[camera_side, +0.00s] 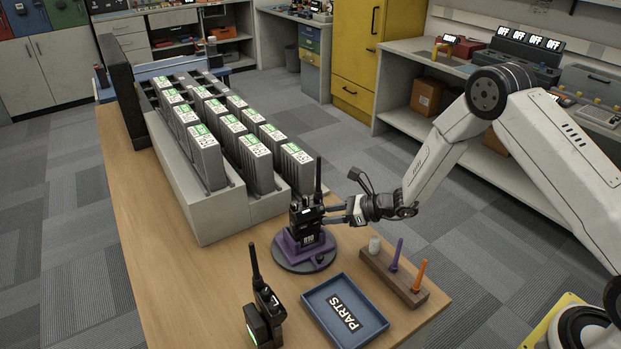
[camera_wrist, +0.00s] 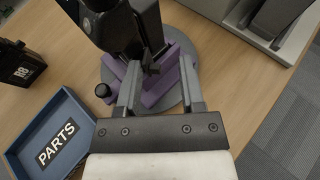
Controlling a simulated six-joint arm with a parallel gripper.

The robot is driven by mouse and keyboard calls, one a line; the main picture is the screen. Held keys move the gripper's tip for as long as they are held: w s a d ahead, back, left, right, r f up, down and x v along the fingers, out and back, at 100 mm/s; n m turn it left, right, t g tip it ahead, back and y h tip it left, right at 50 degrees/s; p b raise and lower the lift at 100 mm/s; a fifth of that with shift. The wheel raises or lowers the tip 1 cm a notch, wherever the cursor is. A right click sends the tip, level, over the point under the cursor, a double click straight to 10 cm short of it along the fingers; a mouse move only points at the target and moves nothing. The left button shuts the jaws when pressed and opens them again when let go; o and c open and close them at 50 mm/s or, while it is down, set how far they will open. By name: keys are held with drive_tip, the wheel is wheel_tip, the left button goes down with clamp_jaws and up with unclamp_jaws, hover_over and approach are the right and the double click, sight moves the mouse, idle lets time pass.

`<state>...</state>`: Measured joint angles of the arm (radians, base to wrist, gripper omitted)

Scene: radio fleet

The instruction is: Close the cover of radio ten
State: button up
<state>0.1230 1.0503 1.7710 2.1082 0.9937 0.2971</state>
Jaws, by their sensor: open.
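A black radio (camera_side: 306,216) with an antenna stands upright in a purple cradle (camera_side: 291,244) on a round grey turntable (camera_side: 283,267). Its label is too small to read as ten, and the state of its cover cannot be made out. My gripper (camera_side: 331,214) is open at the radio's right side, close to it. In the wrist view my gripper (camera_wrist: 161,78) has its two fingers apart, reaching toward the radio (camera_wrist: 118,28) above the purple cradle (camera_wrist: 181,72). A small dark part of the radio shows between the fingertips; contact cannot be told.
A second black radio (camera_side: 264,312) stands at the front left. A blue PARTS tray (camera_side: 372,336) lies in front of the turntable. A wooden block (camera_side: 378,270) holds a white piece, a purple tool and an orange tool. A grey rack (camera_side: 213,214) with several battery-like units stands behind.

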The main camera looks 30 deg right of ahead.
drive_tip(key=shift+w+d+n+g+y, duration=0.15)
drive_tip(key=shift+w+n+g+y, duration=0.1)
drive_tip(key=shift+n+g+y, duration=0.35)
drive_tip(key=shift+w+d+n+g+y, duration=0.1)
drive_tip(key=shift+w+n+g+y, duration=0.25)
drive_tip(key=shift+n+g, duration=0.45)
drive_tip(key=shift+w+d+n+g+y, duration=0.15)
drive_tip(key=shift+n+g+y, duration=0.45)
drive_tip(key=shift+n, duration=0.2)
drive_tip(key=shift+w+n+g+y, duration=0.25)
drive_tip(key=shift+w+n+g, duration=0.05)
drive_tip(key=shift+n+g, duration=0.7)
drive_tip(key=shift+w+n+g+y, duration=0.2)
drive_tip(key=shift+w+n+g, duration=0.1)
drive_tip(key=shift+n+g, duration=0.65)
drive_tip(key=w+v, duration=0.1)
drive_tip(key=v, duration=0.7)
drive_tip(key=s+r+n+h, duration=0.3)
drive_tip(key=s+n, duration=0.3)
drive_tip(key=s, duration=0.3)
drive_tip(key=s+a+r+n+h, duration=0.1)
drive_tip(key=s+r+n+h, duration=0.2)
drive_tip(key=s+n+h, duration=0.3)
drive_tip(key=s+a+r+n+h, duration=0.1)
drive_tip(key=s+r+n+h, duration=0.2)
drive_tip(key=s+n, duration=0.4)
drive_tip(key=shift+s+r+t+h, duration=0.2)
drive_tip(key=shift+s+t+h, duration=0.4)
drive_tip(key=shift+s, duration=2.6)
